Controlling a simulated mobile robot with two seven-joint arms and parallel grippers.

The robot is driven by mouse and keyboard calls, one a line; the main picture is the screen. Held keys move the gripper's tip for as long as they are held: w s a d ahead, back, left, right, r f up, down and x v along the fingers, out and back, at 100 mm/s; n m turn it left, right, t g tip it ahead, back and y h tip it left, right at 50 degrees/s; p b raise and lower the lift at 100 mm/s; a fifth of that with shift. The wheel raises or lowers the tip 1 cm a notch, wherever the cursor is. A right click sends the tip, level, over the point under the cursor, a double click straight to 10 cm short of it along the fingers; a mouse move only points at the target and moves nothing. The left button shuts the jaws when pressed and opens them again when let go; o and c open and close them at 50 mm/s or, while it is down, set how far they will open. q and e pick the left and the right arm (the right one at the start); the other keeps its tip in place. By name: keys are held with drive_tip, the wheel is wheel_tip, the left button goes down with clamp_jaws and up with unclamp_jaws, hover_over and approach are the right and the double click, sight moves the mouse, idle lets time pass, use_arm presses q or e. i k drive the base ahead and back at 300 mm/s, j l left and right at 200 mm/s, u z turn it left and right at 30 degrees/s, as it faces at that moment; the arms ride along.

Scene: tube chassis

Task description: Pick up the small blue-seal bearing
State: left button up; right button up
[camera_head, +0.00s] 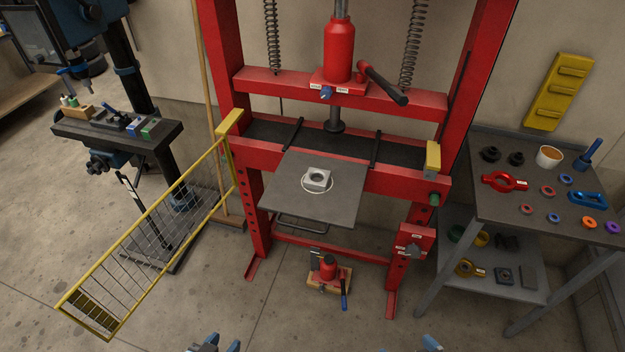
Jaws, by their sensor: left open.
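Several small ring-shaped bearings lie on the top of the grey bench at the right. One with a bluish centre, which looks like the blue-seal bearing (554,218), lies near the bench's front edge. Reddish rings (548,191) lie behind and left of it, and an orange ring (589,222) and a purple ring (613,228) lie to its right. My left gripper (217,344) shows at the bottom edge, open and far from the bench. My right gripper (427,344) only just shows at the bottom edge, mostly cut off; its jaws cannot be made out.
The bench (490,207) also holds a red tool (504,182), a blue tool (588,199) and a cup (549,157). A red press (340,50) stands in the middle with a grey plate (345,208) in front. A yellow guard (140,220) swings out left.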

sight(553, 217)
drive_tip(key=z, duration=1.55)
